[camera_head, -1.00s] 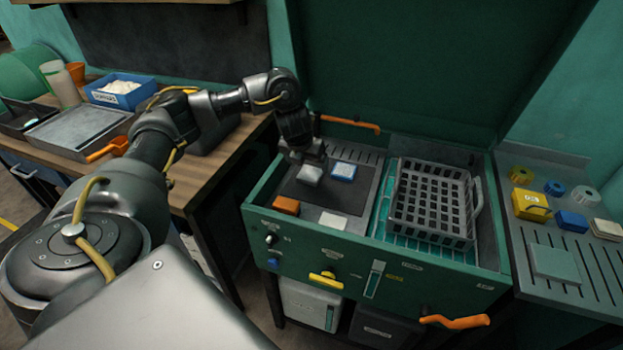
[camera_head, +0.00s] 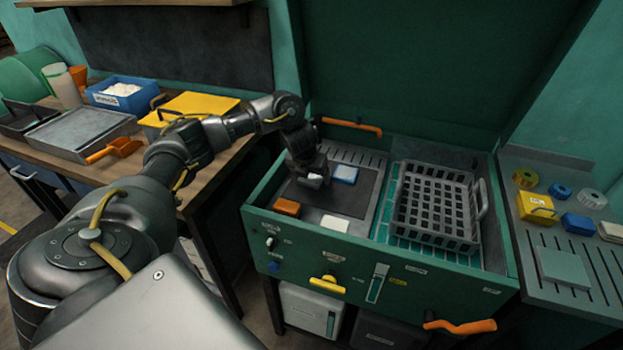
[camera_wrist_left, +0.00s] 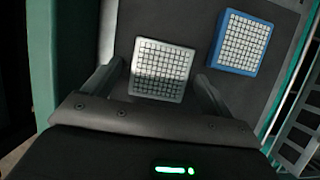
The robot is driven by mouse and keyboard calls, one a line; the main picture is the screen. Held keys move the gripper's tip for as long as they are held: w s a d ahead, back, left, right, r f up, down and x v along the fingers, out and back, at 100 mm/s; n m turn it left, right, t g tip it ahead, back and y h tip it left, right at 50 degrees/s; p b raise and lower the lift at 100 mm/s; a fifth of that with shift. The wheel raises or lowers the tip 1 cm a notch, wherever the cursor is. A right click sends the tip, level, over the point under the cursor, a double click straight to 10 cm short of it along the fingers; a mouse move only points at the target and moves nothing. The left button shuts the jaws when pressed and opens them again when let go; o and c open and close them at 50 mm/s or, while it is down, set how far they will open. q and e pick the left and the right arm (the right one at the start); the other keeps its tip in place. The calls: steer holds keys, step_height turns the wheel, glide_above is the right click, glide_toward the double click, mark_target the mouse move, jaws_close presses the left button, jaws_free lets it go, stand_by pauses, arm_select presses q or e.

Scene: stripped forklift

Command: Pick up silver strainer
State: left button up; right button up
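The silver strainer (camera_wrist_left: 162,68) is a small square block with a pale grid top. It lies on the dark mat in the left part of the green machine's open tub. In the head view the strainer (camera_head: 313,182) is partly hidden by my left gripper (camera_head: 310,174), which is low over it. In the left wrist view the fingers of my left gripper (camera_wrist_left: 160,92) are spread, one on each side of the strainer, with small gaps showing. Whether the fingertips reach the mat cannot be told. My right gripper is not in view.
A similar blue strainer (camera_wrist_left: 240,43) lies just right of the silver one. An orange block (camera_head: 287,207) and a white block (camera_head: 335,223) lie nearer the front wall (camera_head: 400,262). A grey basket (camera_head: 437,203) stands to the right.

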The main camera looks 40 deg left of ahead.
mark_target(311, 178)
arm_select(q)
steer(key=c, duration=1.1)
steer(key=shift+o, duration=0.2)
step_height(311, 178, up, 10)
steer(key=p, duration=0.3)
